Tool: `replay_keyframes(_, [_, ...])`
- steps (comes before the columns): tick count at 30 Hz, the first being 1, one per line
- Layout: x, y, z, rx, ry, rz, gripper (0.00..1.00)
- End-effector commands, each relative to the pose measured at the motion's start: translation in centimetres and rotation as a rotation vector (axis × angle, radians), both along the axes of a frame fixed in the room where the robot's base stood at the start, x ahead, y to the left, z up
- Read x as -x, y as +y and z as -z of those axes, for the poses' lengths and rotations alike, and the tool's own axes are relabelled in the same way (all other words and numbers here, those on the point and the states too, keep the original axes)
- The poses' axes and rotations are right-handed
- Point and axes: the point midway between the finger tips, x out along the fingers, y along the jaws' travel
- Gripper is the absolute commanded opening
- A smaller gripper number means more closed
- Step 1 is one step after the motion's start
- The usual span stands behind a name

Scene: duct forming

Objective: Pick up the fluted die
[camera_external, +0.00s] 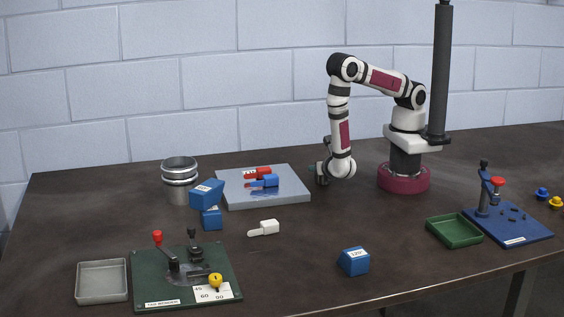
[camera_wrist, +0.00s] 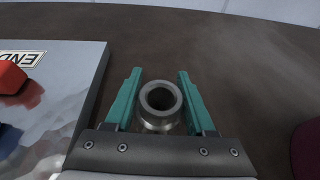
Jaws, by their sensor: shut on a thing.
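The fluted die (camera_wrist: 160,120) is a short grey metal cylinder with a round hole through its top. In the wrist view it stands between the two green fingers of my gripper (camera_wrist: 160,98), its hole facing the camera. My gripper is shut on it. In the external view my gripper (camera_external: 317,172) hangs low over the table, just right of the steel plate. The die cannot be made out there, and whether it touches the table cannot be told.
The steel plate (camera_external: 235,197) with red and blue tools lies left of my gripper. A metal can (camera_external: 180,190) and blue blocks (camera_external: 207,194) stand farther left. A white-handled tool (camera_external: 264,228), a blue wedge (camera_external: 355,262) and a green tray (camera_external: 455,230) lie in front.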

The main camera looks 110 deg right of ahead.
Motion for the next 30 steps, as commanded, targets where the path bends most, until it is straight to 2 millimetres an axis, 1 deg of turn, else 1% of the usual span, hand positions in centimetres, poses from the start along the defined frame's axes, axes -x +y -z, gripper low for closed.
replay_keyframes(1, [0.0, 0.0, 0.0, 0.000, 0.000, 0.000, 0.10])
replay_keyframes(3, [0.0, 0.0, 0.0, 0.000, 0.000, 0.000, 0.00])
replay_keyframes(14, [0.0, 0.0, 0.0, 0.001, 0.000, 0.001, 0.00])
replay_keyframes(17, [0.0, 0.0, -0.3, 0.001, -0.001, 0.000, 0.00])
replay_keyframes(20, [-0.1, 0.0, -1.5, 0.001, -0.004, 0.002, 0.00])
replay_keyframes(23, [-0.1, 0.0, -3.8, -0.001, -0.006, 0.000, 0.00])
replay_keyframes(24, [-0.1, 0.0, -4.9, -0.001, -0.007, 0.001, 0.00])
replay_keyframes(27, [-0.1, 0.0, -7.4, -0.001, -0.007, 0.001, 0.00])
replay_keyframes(30, [-0.1, 0.0, -9.1, -0.001, -0.005, 0.001, 0.00])
